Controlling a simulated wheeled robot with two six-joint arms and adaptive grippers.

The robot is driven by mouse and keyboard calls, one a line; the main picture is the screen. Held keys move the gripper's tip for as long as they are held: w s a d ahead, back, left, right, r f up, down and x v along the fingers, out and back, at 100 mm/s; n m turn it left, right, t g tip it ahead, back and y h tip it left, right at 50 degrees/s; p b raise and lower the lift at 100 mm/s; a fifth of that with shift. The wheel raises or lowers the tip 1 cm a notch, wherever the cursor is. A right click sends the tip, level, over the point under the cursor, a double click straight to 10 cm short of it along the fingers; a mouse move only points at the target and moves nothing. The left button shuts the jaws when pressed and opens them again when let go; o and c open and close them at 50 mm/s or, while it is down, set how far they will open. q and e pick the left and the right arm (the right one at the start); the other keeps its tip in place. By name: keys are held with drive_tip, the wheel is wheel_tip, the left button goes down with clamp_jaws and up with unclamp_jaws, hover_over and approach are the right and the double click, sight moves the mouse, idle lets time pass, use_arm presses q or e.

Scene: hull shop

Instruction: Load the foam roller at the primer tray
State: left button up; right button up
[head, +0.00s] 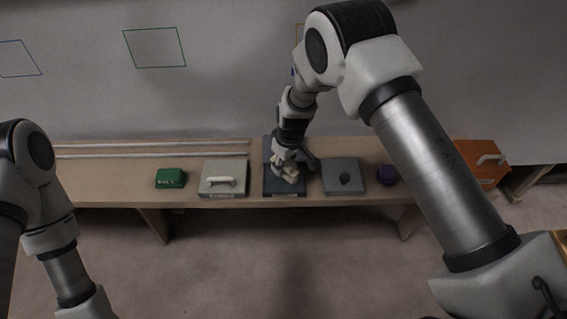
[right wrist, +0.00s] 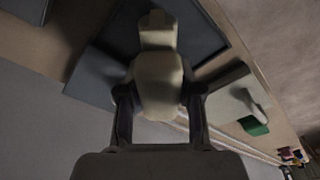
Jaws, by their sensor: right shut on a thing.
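The dark primer tray (head: 284,189) sits on the bench around the middle of the head view. My right gripper (head: 286,170) is over it, pointing down. In the right wrist view my right gripper (right wrist: 159,98) is shut on a pale, rounded object, seemingly the foam roller (right wrist: 158,72), whose far end lies over the dark tray (right wrist: 203,38). I cannot tell whether the roller touches the tray. In the head view the gripper and wrist hide most of the roller. My left arm shows at the left edge, but its gripper is out of view.
Two pale rods (head: 150,156) lie at the back left.

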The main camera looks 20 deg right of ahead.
drive_tip(key=shift+a+f+b, duration=0.1)
drive_tip(key=shift+f+b, duration=0.2)
drive_tip(key=shift+f, duration=0.15)
idle(0.8)
drive_tip(key=shift+f, duration=0.1)
idle(1.0)
wheel_tip(320, 180, up, 7)
drive_tip(key=p, duration=0.5)
drive_tip(key=shift+p, duration=0.4)
drive_tip(key=shift+w, duration=0.1)
drive_tip(key=r, duration=0.2)
drive_tip(key=w+r, duration=0.1)
drive_tip(key=r, duration=0.1)
drive_tip(key=shift+w+r+p, duration=0.1)
drive_tip(key=shift+r+p, duration=0.1)
drive_tip(key=shift+p, duration=0.1)
drive_tip(key=s+d+r+m+p, duration=0.1)
drive_tip(key=s+m, duration=0.4)
drive_tip(key=s, duration=0.6)
drive_tip(key=shift+s+d+r+m+h, duration=0.4)
drive_tip(key=shift+d+r, duration=0.2)
drive_tip(key=shift+r, duration=0.6)
